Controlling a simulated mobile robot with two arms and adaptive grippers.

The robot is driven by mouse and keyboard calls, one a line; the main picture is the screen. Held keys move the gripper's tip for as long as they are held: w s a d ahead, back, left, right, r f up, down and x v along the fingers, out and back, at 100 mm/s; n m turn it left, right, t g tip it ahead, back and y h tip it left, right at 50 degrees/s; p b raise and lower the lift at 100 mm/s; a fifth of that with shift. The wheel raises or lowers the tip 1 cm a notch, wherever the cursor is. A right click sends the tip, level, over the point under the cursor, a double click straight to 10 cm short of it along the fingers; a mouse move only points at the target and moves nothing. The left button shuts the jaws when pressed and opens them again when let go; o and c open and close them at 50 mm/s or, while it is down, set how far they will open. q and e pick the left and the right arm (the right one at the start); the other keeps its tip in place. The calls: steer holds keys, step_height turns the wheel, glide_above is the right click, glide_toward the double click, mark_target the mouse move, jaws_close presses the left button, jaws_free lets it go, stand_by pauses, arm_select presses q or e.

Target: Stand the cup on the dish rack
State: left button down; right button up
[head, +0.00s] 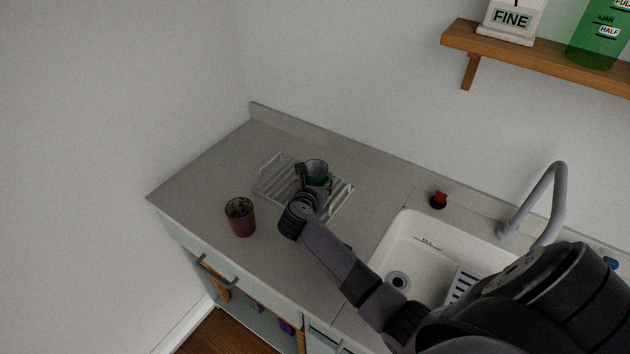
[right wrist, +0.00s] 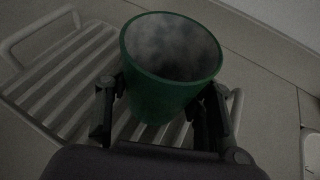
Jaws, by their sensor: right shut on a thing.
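A green cup (right wrist: 160,98) with a grey inside is between the fingers of my right gripper (right wrist: 165,105), which is shut on it. In the head view the cup (head: 315,170) is partly hidden by the right gripper (head: 314,183). The cup is upright, mouth up, and over the white slatted dish rack (right wrist: 50,85). The rack also shows in the head view (head: 272,181) on the counter. Whether the cup's base touches the slats is hidden. My left gripper is not in view.
A reddish-brown cup (head: 240,217) stands on the counter left of the rack, near the front edge. A white sink (head: 408,232) with a grey faucet (head: 545,205) lies to the right. A small red-and-black item (head: 438,200) is behind the sink. A wooden shelf (head: 550,55) hangs above.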

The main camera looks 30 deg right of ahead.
steer(key=o, duration=1.3)
steer(key=shift+f, duration=0.1)
steer(key=shift+r, duration=0.2)
steer(key=v, duration=1.2)
